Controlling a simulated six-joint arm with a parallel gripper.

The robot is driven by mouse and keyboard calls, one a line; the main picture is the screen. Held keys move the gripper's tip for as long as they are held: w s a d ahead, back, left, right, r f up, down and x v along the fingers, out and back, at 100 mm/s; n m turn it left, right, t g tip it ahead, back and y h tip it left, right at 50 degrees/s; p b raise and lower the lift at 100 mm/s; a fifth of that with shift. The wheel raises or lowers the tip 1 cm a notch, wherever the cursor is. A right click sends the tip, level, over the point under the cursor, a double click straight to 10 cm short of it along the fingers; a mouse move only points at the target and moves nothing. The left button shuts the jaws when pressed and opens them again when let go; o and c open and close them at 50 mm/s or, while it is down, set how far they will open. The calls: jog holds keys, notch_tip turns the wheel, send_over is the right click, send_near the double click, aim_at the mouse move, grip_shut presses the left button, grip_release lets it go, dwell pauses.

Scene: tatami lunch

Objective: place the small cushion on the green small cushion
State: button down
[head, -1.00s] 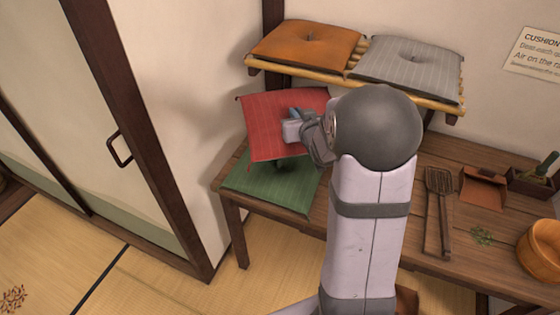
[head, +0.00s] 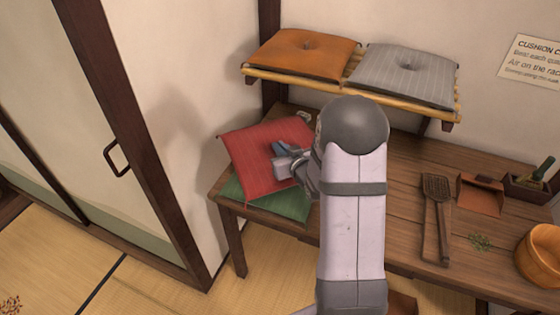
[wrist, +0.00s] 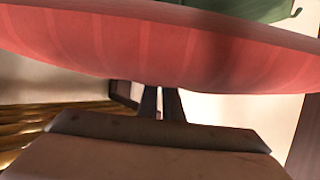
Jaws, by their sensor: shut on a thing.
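The red small cushion (head: 258,160) is in my gripper (head: 290,164), which is shut on its right side. The green small cushion (head: 262,200) lies flat on the left end of the wooden table. In the head view the red cushion is over the green one, turned and offset toward the back, and covers most of it. I cannot tell whether the two touch. In the wrist view the red cushion (wrist: 170,50) spans the upper picture, with part of the green cushion (wrist: 240,8) showing beyond it. The fingertips (wrist: 160,100) are partly hidden by the red cushion.
A bamboo rack (head: 350,84) above the table holds an orange cushion (head: 304,51) and a grey cushion (head: 405,74). A sliding door stands at left.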

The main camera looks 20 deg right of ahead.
jog(key=shift+f, duration=0.45)
jog(key=shift+f, duration=0.1)
jog(key=shift+f, duration=2)
jog(key=shift+f, duration=0.15)
jog(key=c, duration=1.9)
grip_release()
jog(key=v, duration=1.2)
